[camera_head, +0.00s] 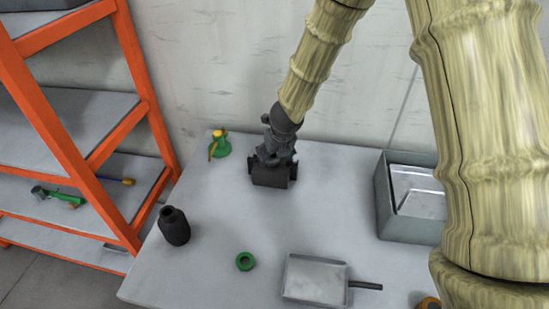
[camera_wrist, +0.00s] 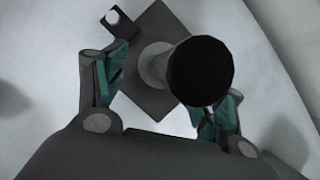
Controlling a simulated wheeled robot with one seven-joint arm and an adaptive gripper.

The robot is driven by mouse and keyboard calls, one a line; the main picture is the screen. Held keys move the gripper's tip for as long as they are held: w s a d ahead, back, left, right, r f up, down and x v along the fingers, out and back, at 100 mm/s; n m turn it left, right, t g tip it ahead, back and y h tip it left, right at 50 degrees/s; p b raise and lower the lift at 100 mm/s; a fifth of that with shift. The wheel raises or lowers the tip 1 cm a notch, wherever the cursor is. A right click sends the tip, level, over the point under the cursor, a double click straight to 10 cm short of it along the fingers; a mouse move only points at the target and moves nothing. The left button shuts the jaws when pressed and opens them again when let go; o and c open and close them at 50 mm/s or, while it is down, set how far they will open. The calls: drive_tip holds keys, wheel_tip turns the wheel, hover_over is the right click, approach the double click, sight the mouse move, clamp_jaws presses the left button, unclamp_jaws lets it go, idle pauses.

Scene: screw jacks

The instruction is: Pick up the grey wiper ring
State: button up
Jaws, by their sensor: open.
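My gripper (camera_head: 271,174) is near the back of the grey table in the head view, pointing down and hiding what is under it. In the wrist view my gripper (camera_wrist: 163,92) has its teal-padded fingers apart. Between and beyond them is a dark square plate (camera_wrist: 155,105) bearing a speckled grey round part (camera_wrist: 154,64) and a large black round piece (camera_wrist: 201,72). The black piece overlaps the grey part and is close to the right finger. I cannot tell whether the grey part is the wiper ring. No other grey ring is clearly visible.
On the table (camera_head: 215,220) are a green-and-yellow jack (camera_head: 219,145), a black bottle-shaped piece (camera_head: 174,227), a green ring (camera_head: 245,261), a handled metal tray (camera_head: 315,279) and a grey bin (camera_head: 408,228). An orange shelf (camera_head: 65,130) stands left. The table's middle has free room.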

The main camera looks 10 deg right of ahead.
drive_tip(key=shift+a, duration=0.1)
drive_tip(key=c, duration=0.9)
drive_tip(key=shift+c, duration=0.2)
drive_tip(key=shift+r, duration=0.1)
